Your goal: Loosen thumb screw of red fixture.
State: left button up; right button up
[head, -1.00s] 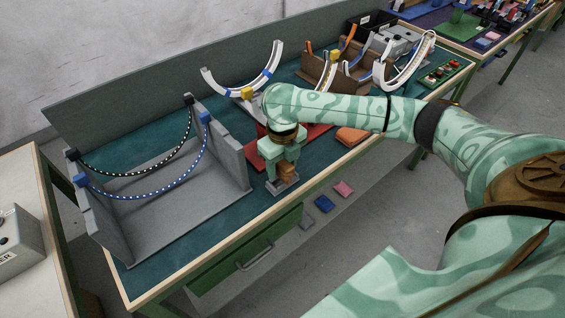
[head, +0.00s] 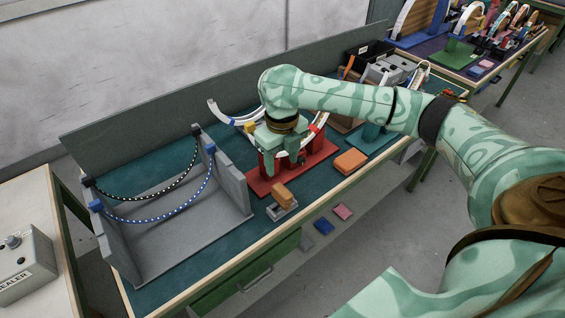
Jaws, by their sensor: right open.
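The red fixture (head: 318,158) stands on the teal bench top, with a red base plate and red uprights. A white arc passes through or behind it. My right gripper (head: 282,162) is open and points down, at the left part of the fixture. Its fingers overlap the red uprights in the head view, and I cannot tell if they touch. I cannot make out the thumb screw; the gripper covers part of the fixture. My left gripper is not in view.
A grey block with an orange top (head: 283,200) sits in front of the fixture. An orange block (head: 350,161) lies to its right. A grey stand (head: 232,185) with a blue and a black dotted strip is at left. A grey back panel (head: 150,135) runs behind.

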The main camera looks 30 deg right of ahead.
aim_at(301, 160)
jog(key=z, duration=1.25)
